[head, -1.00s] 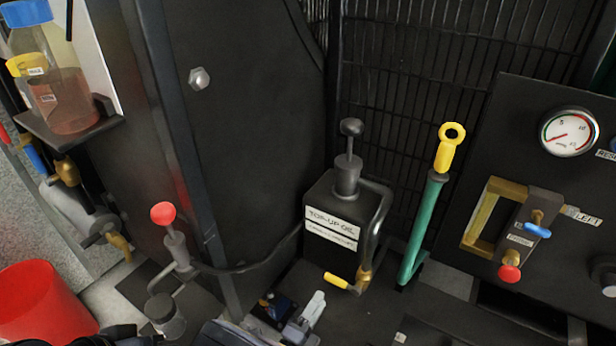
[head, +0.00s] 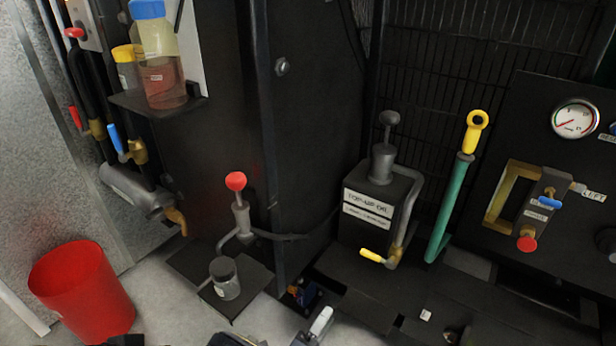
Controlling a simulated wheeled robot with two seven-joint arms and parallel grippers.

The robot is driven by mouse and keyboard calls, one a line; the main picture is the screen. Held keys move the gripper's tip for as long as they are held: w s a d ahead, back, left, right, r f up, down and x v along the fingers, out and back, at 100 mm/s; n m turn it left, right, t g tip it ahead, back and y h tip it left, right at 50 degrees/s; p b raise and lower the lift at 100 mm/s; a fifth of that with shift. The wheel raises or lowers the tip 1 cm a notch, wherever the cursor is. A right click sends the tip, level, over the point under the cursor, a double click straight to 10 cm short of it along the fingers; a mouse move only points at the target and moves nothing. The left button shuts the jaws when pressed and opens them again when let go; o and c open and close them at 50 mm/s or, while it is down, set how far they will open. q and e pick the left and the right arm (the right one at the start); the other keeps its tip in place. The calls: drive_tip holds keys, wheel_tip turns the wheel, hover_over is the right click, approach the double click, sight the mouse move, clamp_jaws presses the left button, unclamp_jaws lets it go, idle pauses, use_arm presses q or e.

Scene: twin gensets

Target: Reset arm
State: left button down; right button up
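The task names no object. My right gripper (head: 316,328) shows only in part at the bottom edge of the head view, as a pale grey piece with a dark part to its left. It is low in front of the black top-up oil unit, near a small blue and orange fitting (head: 300,292). Most of it is cut off, so I cannot tell how its fingers stand. I see nothing held in the part that shows. My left gripper cannot be made out; only a dark sliver shows at the bottom left edge.
A red bucket (head: 82,290) stands on the floor at left. A red-knobbed pump (head: 240,212) and a small jar (head: 224,280) stand beside it. The top-up oil unit (head: 372,205), green yellow-ended lever (head: 449,205) and gauge panel (head: 530,130) are at right. Bottles (head: 160,75) sit on a shelf.

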drive_tip(key=s+d+r+m+g+h, duration=0.2)
drive_tip(key=d+r+m+g, duration=0.4)
drive_tip(key=d+m+g, duration=0.65)
drive_tip(key=s+d+r+m+g+y, duration=0.35)
drive_tip(key=s+m+y, duration=0.25)
drive_tip(key=m, duration=0.5)
drive_tip(key=s+d+r+m+g+y, duration=0.2)
drive_tip(key=s+r+m+y, duration=0.3)
drive_tip(key=m, duration=0.6)
drive_tip(key=s+r+m+t+y+p, duration=0.2)
drive_tip(key=r+m+p, duration=0.5)
drive_tip(key=r, duration=0.5)
drive_tip(key=s+a+r+m+t+y+p, duration=0.1)
drive_tip(key=s+r+m+t+y+p, duration=0.2)
drive_tip(key=r+m+p, duration=0.4)
wheel_tip(320, 180, up, 6)
drive_tip(key=t+y+p, duration=0.1)
drive_tip(key=t+p, duration=0.1)
drive_tip(key=p, duration=0.2)
drive_tip(key=shift+s, duration=0.3)
drive_tip(key=shift+f, duration=0.1)
